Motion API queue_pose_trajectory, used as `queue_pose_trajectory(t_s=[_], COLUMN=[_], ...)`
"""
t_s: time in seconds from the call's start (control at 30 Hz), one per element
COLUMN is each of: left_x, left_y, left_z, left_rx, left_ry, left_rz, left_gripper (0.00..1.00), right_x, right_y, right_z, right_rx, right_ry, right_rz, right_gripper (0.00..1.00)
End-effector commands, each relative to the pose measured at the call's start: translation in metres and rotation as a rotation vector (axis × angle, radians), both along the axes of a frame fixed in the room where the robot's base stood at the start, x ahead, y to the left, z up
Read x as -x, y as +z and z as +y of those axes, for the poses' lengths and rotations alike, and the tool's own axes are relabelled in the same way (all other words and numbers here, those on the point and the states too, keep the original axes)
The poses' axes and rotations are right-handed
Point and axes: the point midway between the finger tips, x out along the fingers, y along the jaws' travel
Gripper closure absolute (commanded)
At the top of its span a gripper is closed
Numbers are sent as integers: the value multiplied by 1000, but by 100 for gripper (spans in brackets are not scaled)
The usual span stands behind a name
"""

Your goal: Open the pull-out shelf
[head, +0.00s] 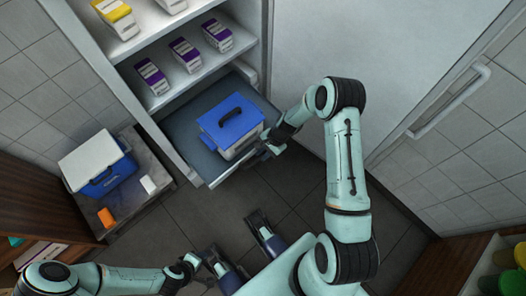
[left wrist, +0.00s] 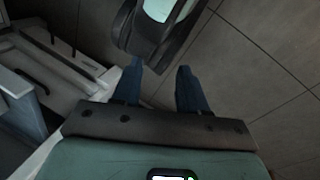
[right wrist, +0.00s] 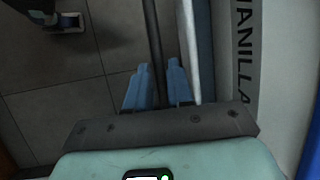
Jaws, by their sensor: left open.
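The pull-out shelf (head: 181,127) is a grey tray low in the white cabinet, and it sticks out past the cabinet front. Its pale front edge (head: 236,169) faces the floor area. My right gripper (head: 274,146) is at the right end of that front edge. In the right wrist view, the fingers of my right gripper (right wrist: 157,66) sit close on both sides of a dark handle bar (right wrist: 153,35), which runs beside the pale shelf edge (right wrist: 190,50). My left gripper (left wrist: 158,72) is open and empty over the floor, away from the shelf.
A white container with a blue lid (head: 232,120) stands on the shelf; VANILLA shows on its side. Several cartons (head: 185,54) stand on fixed shelves above. A blue-and-white cooler (head: 98,165) sits on a low stand at left. Tiled floor (head: 190,220) before the shelf is clear.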

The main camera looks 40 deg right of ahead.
Motion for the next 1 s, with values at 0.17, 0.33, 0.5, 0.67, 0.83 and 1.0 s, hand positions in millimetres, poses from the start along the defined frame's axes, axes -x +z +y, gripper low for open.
queue_pose_trajectory(t_s=[0.17,0.33,0.5,0.67,0.83,1.0], left_x=[0,0,7,18,31,39], left_y=[0,1,8,18,27,33], left_z=[0,0,-3,-9,-14,-18], left_rx=[0,0,9,24,40,49], left_ry=[0,0,-8,-21,-34,-43], left_rz=[-1,1,19,49,83,105], left_gripper=[57,57,57,57,57,57], right_x=[0,0,2,7,13,17], right_y=[0,2,23,56,90,112], right_z=[0,-1,-10,-24,-39,-49], right_rx=[1,1,4,3,3,3], right_ry=[0,0,-1,-2,-1,0], right_rz=[0,0,-2,-4,-3,-2], right_gripper=[75,75,75,75,75,75])
